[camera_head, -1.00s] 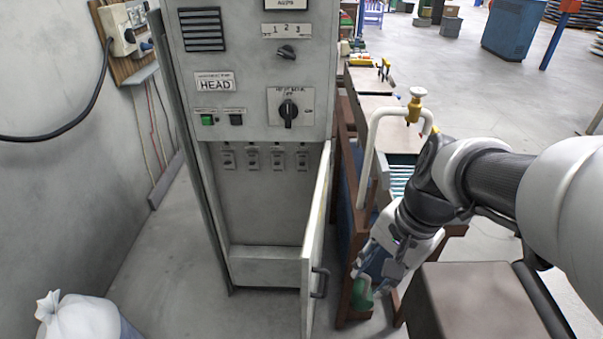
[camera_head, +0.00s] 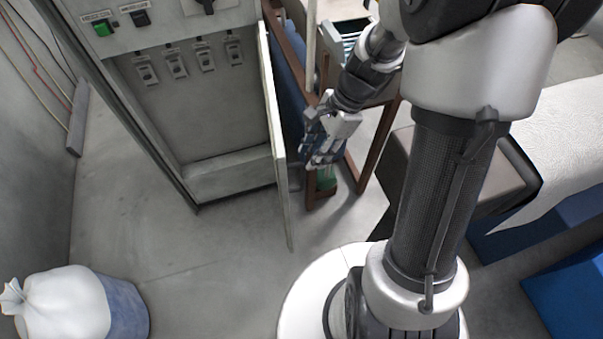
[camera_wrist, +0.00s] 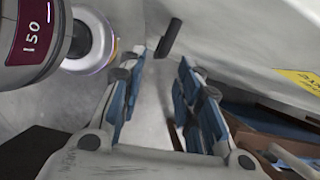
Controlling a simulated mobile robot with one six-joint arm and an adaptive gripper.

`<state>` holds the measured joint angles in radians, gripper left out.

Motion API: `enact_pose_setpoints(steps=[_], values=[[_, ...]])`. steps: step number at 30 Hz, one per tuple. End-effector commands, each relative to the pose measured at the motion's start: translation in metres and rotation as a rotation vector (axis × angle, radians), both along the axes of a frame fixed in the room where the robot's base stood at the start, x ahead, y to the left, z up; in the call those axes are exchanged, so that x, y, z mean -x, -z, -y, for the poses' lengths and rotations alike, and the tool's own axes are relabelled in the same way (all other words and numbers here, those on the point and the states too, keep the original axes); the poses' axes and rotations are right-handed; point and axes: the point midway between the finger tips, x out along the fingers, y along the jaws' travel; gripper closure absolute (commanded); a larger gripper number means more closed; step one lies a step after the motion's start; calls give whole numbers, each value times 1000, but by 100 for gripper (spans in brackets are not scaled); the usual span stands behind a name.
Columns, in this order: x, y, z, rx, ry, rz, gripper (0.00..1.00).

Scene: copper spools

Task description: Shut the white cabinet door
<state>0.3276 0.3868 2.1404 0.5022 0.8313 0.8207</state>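The white cabinet door (camera_head: 277,140) stands swung open at the lower right of the grey cabinet (camera_head: 140,105), seen nearly edge-on in the head view. The lower compartment is open, with several small switches inside. My gripper (camera_head: 320,162) is just right of the door, on its outer side, pointing down. In the wrist view its fingers (camera_wrist: 162,60) are spread with nothing between them. The dark door handle (camera_wrist: 168,38) shows just beyond the fingertips, apparently apart from them. In the head view the handle is mostly hidden by the gripper.
A brown-legged bench (camera_head: 372,150) and a dark box (camera_head: 400,165) stand right of the gripper. Blue blocks (camera_head: 570,270) lie at lower right. The floor before the cabinet is clear.

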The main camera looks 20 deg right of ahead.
Motion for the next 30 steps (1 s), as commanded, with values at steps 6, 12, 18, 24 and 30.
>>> enact_pose_setpoints(steps=[6, 12, 18, 24, 30], values=[[1, 47, -18, -1, -2, -2, 69], [2, 71, -29, 0, -2, 0, 69], [2, 79, -33, 0, -1, 0, 69], [2, 79, -33, 0, -1, 1, 69], [2, 78, -33, 0, -1, 1, 79]])
